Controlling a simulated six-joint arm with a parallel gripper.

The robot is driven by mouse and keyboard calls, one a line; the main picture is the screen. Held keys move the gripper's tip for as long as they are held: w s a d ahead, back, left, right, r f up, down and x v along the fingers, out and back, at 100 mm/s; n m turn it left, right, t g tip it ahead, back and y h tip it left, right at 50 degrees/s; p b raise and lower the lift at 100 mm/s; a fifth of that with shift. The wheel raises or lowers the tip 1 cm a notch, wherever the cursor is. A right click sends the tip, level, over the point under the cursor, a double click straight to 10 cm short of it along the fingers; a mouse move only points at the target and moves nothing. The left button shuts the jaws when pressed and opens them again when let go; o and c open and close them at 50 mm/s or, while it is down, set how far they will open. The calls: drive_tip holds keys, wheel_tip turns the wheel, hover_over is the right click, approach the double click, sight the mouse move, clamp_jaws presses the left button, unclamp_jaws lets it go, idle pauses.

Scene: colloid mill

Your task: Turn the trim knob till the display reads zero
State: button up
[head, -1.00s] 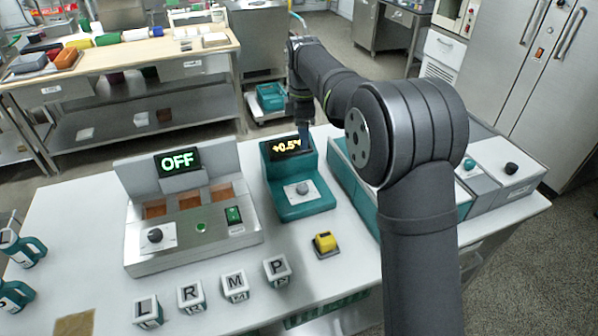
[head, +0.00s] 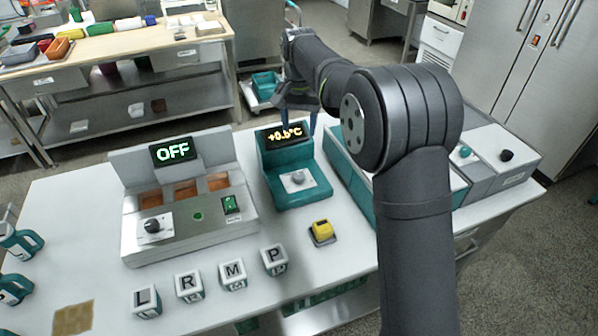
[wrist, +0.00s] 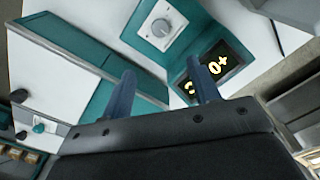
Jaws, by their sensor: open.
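The teal trim unit stands in the middle of the white table, with its grey trim knob (head: 297,178) on a light plate at the front. Its display (head: 284,135) reads about +0.5 or +0.6 °C in amber; the last digit is unclear. My gripper (head: 298,125) hangs behind and above the display, apart from the knob. In the wrist view my gripper (wrist: 163,92) is open and empty, its two blue fingers spread. The knob (wrist: 160,28) shows beyond the fingers, and the display (wrist: 213,72) is partly hidden by the right finger.
Left of the unit stands a grey machine with a display reading OFF (head: 173,151) and a black knob (head: 152,226). A yellow button (head: 321,230) and several lettered cubes (head: 233,274) are in front. A long teal and white unit (head: 352,182) stands right, partly behind my arm.

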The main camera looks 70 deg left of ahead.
drive_tip(key=m, duration=0.1)
approach(299, 175)
wheel_tip(299, 175, down, 8)
drive_tip(key=shift+d+f, duration=0.1)
drive_tip(key=shift+f, duration=0.15)
drive_tip(key=shift+c, duration=0.5)
drive_tip(key=c, duration=0.9)
drive_tip(key=shift+n, duration=2.6)
